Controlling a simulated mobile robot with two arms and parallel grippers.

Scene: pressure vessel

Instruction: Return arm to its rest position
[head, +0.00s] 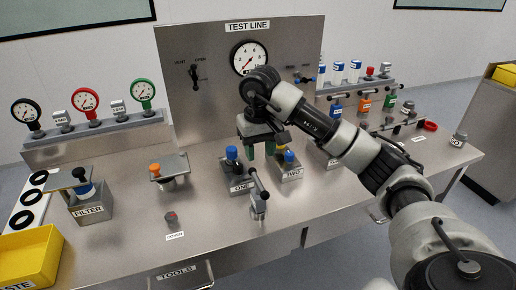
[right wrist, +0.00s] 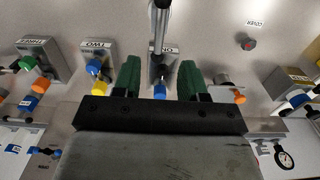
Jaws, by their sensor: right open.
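My right gripper (head: 257,149) hangs over the steel bench with its green fingers spread and nothing between them. In the right wrist view its two fingers (right wrist: 159,68) stand apart, with the block labelled ONE (right wrist: 162,70) seen in the gap behind them. In the head view block ONE (head: 241,188), with a blue knob (head: 232,153) and a lever handle (head: 259,192), sits below and left of the gripper. Block TWO (head: 291,174) is below and right. I see no contact with either block. The right arm reaches in from the lower right. My left gripper is out of view.
The TEST LINE panel (head: 190,120) with a gauge (head: 249,58) stands behind the gripper. Several gauges are on a rack (head: 98,136) at left. The FILTER block (head: 90,207), COVER knob (head: 171,217) and yellow bin (head: 30,257) are front left. Fittings crowd the right side.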

